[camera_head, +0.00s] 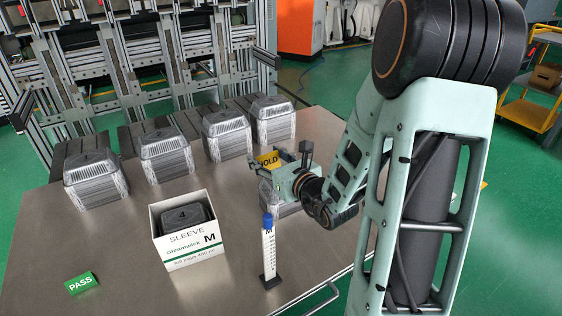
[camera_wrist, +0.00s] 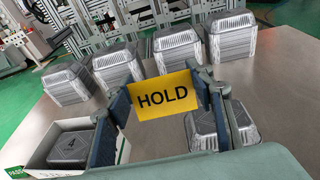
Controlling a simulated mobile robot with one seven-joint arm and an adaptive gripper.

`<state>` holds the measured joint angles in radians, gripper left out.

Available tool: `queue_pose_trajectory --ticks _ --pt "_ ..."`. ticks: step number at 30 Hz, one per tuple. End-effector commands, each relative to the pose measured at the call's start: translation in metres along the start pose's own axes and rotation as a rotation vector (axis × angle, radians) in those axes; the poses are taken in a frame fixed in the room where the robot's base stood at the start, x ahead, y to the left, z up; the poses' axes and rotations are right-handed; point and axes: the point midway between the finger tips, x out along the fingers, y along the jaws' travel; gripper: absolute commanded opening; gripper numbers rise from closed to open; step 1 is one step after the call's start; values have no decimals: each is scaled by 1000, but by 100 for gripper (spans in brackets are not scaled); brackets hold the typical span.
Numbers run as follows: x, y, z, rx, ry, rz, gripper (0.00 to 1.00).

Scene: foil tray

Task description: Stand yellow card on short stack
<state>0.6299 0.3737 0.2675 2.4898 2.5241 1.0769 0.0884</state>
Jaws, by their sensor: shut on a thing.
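The yellow card (camera_head: 268,161) reads HOLD. My gripper (camera_head: 282,169) is shut on it and holds it upright in the air. In the wrist view the yellow card (camera_wrist: 163,94) spans between the two fingers of my gripper (camera_wrist: 163,100), its lettering facing the camera. A low stack of foil trays (camera_wrist: 203,128) stands on the table below and beyond the card, slightly to the right. In the head view this short stack (camera_head: 287,208) is mostly hidden by my gripper and a measuring post. The card is apart from it.
Several taller foil tray stacks (camera_head: 167,155) stand in a row at the back of the table (camera_head: 120,240). A white SLEEVE box (camera_head: 188,246) holds a dark tray marked 4. A blue-topped measuring post (camera_head: 268,250) stands near the short stack. A green PASS card (camera_head: 81,284) is front left.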

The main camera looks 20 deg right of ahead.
Motion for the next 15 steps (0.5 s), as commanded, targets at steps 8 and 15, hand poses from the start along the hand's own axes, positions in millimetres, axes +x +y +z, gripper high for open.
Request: queue_pose_trajectory --ticks 8,15 --pt "46 -55 -38 4 1 -3 39" --pt "66 -76 -63 1 0 -3 39"
